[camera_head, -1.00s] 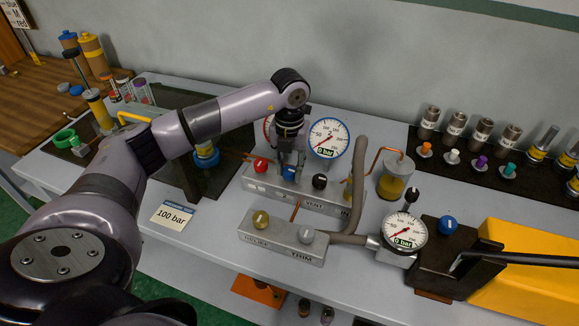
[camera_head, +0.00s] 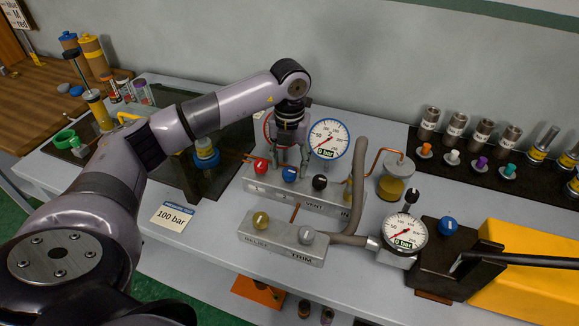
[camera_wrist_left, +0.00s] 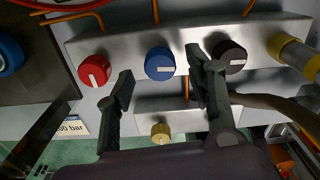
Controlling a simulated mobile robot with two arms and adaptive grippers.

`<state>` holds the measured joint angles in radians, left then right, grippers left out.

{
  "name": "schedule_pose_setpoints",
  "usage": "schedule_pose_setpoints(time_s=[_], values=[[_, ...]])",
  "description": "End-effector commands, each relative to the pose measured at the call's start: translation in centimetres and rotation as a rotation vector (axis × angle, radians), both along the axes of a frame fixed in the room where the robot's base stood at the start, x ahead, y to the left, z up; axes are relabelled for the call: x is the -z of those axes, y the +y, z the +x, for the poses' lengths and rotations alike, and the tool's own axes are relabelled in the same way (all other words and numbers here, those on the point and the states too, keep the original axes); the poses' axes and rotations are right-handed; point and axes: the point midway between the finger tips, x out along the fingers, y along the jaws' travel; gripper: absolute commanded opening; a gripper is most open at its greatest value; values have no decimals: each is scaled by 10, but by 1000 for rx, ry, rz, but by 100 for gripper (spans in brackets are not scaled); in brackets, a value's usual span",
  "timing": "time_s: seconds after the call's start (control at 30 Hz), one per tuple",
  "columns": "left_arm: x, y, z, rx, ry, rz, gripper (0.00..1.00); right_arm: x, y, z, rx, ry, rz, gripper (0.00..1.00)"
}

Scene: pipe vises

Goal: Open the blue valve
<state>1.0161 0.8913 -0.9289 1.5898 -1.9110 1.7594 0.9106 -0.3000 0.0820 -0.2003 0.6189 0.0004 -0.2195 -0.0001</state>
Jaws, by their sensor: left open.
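The blue valve knob (camera_head: 290,174) sits on the grey manifold block (camera_head: 330,206), between a red knob (camera_head: 261,165) and a black knob (camera_head: 320,182). In the left wrist view the blue knob (camera_wrist_left: 159,63) has a white mark lying roughly level. My left gripper (camera_head: 291,158) is open and empty, just above and behind the blue knob in the head view. In the left wrist view its fingers (camera_wrist_left: 159,64) appear on either side of the knob, apart from it. My right gripper is not in view.
A round gauge (camera_head: 326,138) reading 0 bar stands behind the knobs. A lower block (camera_head: 283,238) with yellow and grey knobs is in front. A grey hose curves at the right. Another blue knob (camera_head: 447,224) sits on a dark block. A "100 bar" card (camera_head: 172,215) lies left.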

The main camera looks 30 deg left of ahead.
Motion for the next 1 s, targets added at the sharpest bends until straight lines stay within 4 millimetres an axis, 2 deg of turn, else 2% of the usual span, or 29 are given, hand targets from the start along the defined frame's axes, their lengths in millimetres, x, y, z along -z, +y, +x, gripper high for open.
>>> schedule_pose_setpoints(time_s=[0.03, 0.2, 0.43, 0.6, 1.0], values=[[-12, 0, 1, 0, -5, 0, 49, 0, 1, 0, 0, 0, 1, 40], [-50, 0, 1, 0, -6, -1, 49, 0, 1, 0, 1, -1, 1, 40], [-88, 0, 1, 0, -4, -1, 49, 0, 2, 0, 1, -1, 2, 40], [-98, 0, 0, -1, -1, -1, 49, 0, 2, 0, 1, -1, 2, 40], [-98, 0, 0, 0, 0, -1, 49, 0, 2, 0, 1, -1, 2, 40]])
